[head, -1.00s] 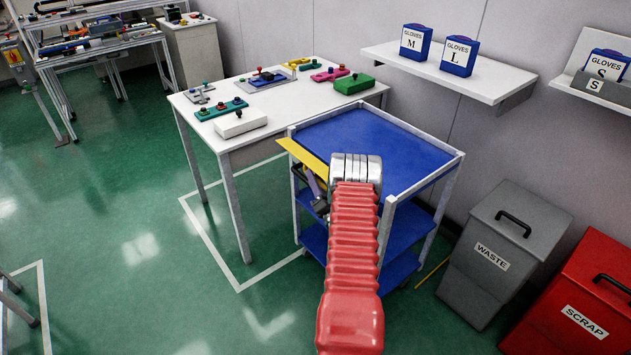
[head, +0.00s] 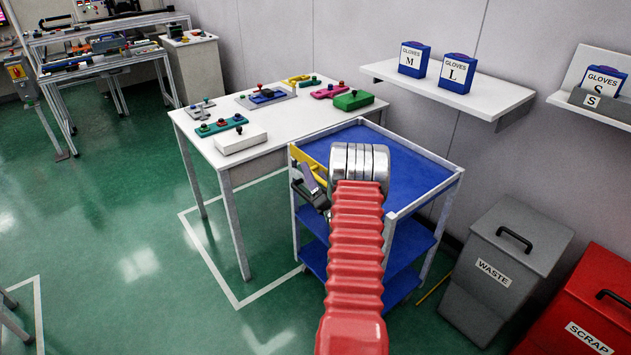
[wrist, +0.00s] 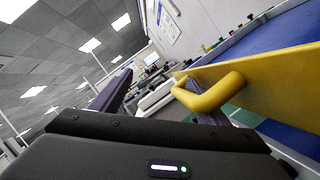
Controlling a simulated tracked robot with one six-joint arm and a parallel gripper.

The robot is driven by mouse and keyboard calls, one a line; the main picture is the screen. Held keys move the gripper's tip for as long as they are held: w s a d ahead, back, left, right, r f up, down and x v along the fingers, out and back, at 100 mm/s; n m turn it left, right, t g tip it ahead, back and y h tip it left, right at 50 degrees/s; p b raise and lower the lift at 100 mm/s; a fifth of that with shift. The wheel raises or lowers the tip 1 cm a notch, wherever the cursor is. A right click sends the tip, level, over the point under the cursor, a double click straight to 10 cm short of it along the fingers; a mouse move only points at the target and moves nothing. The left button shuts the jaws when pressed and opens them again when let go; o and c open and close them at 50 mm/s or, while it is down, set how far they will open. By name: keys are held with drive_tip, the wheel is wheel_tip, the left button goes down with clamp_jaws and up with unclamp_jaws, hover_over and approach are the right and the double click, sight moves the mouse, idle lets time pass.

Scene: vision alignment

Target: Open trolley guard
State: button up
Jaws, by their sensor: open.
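The trolley (head: 452,178) has blue shelves in a pale frame and stands beside the white table. Its yellow guard (head: 306,162) is at the trolley's left side, partly hidden by my arm. The wrist view shows the guard's flat yellow plate (wrist: 270,72) and its rounded yellow handle (wrist: 212,93) close up at the right. My gripper (wrist: 158,104) is open at the handle. One dark finger is left of the handle, and the other shows partly behind it. I cannot tell whether they touch. In the head view my gripper (head: 314,190) is beside the guard, partly hidden.
The white table (head: 205,135) with several coloured fixtures stands behind left of the trolley. A grey waste bin (head: 505,265) and a red scrap bin (head: 580,305) stand to the right. A glove shelf (head: 445,90) is on the wall. Green floor at left is open.

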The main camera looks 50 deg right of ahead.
sight(325, 183)
drive_tip(key=shift+o, duration=0.4)
drive_tip(key=shift+r, duration=0.45)
